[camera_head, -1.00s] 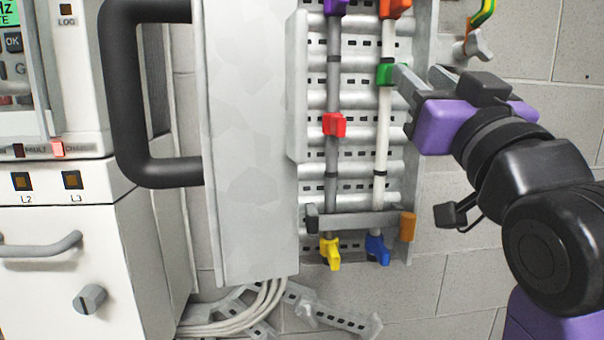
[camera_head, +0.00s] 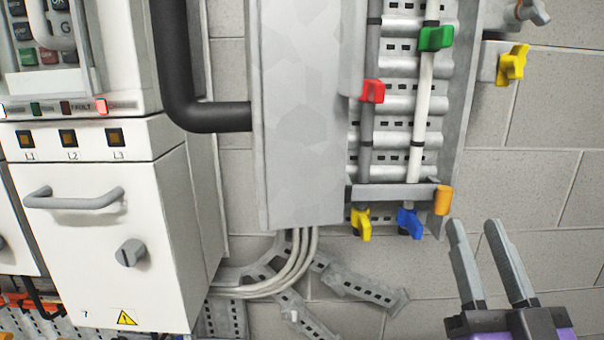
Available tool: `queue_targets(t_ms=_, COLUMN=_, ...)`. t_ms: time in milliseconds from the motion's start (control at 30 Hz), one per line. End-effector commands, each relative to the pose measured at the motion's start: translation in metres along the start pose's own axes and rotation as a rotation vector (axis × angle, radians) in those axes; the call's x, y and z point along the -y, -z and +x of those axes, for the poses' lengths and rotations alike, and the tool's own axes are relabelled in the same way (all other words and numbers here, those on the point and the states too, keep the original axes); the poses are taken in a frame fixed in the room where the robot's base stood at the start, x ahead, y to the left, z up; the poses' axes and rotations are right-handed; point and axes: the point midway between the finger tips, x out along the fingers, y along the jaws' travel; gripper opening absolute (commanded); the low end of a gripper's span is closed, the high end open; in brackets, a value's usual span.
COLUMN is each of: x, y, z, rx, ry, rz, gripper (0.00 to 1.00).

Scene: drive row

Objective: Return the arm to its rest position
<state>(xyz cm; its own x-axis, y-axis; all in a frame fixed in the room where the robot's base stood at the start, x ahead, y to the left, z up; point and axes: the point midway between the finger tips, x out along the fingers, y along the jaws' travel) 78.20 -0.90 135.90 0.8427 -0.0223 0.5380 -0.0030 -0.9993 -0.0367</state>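My gripper (camera_head: 473,229) is at the lower right of the head view, its two grey fingers pointing up and a clear gap between them. Nothing is between the fingers. It stands in front of the block wall, below and to the right of the valve rack, apart from it. The rest of my arm is out of view.
The rack carries a green handle (camera_head: 436,39), a red handle (camera_head: 372,91), a yellow handle (camera_head: 361,224) and a blue handle (camera_head: 410,223). Another yellow handle (camera_head: 513,64) is at right. A white cabinet (camera_head: 100,240) stands left. The wall (camera_head: 540,200) around my gripper is bare.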

Motion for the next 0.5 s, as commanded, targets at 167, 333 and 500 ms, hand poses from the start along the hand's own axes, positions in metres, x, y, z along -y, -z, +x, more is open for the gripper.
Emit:
queue_targets(t_ms=167, x=-0.002, y=-0.044, z=-0.067, rx=0.088, ry=-0.016, rz=0.002, gripper=0.36)
queue_targets(t_ms=333, x=-0.003, y=-0.073, z=-0.130, rx=0.174, ry=-0.026, rz=-0.002, gripper=0.36)
queue_targets(t_ms=500, x=-0.003, y=-0.093, z=-0.196, rx=0.275, ry=-0.030, rz=-0.008, gripper=0.36)
